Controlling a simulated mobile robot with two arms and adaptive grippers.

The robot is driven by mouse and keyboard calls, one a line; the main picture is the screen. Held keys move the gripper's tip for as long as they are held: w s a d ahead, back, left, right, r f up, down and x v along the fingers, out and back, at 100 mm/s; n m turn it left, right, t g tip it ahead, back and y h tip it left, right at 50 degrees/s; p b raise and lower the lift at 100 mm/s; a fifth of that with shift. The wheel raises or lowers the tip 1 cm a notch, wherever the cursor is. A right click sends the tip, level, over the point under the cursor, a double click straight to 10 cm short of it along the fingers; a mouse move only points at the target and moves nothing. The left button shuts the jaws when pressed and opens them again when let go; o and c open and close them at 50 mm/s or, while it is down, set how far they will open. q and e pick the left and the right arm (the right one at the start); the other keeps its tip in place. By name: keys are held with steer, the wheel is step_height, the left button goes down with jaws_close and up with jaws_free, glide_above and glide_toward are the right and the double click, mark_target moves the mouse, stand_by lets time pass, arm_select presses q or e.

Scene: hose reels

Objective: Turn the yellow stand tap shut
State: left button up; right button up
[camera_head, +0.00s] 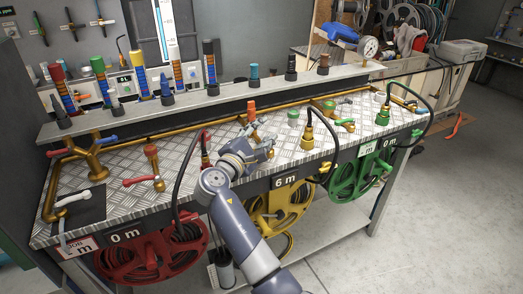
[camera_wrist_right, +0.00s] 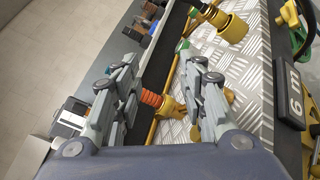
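My right gripper (camera_head: 259,146) is over the middle of the bench, at the stand tap behind the yellow reel's place. In the right wrist view its two fingers (camera_wrist_right: 164,62) are apart, with a gap between them. The stand tap's orange ribbed top (camera_head: 252,112) stands up just behind the gripper. In the right wrist view that ribbed piece (camera_wrist_right: 152,99) and the brass-yellow tap body (camera_wrist_right: 172,106) show between the fingers. A bit of yellow (camera_wrist_right: 229,95), perhaps the lever, shows beside the right-hand finger. Contact cannot be told. My left gripper is not in view.
A red-handled tap (camera_head: 146,178) stands to the left and a green-handled tap (camera_head: 345,123) to the right. Black hoses with brass ends (camera_head: 307,137) rise beside them. Red (camera_head: 152,262), yellow (camera_head: 277,213) and green (camera_head: 352,184) reels hang below the bench's front edge.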

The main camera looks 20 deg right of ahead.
step_height(320, 180, up, 4)
steer(key=shift+s+a+f, duration=0.1)
steer(key=shift+s+f, duration=0.05)
steer(key=shift+f, duration=0.05)
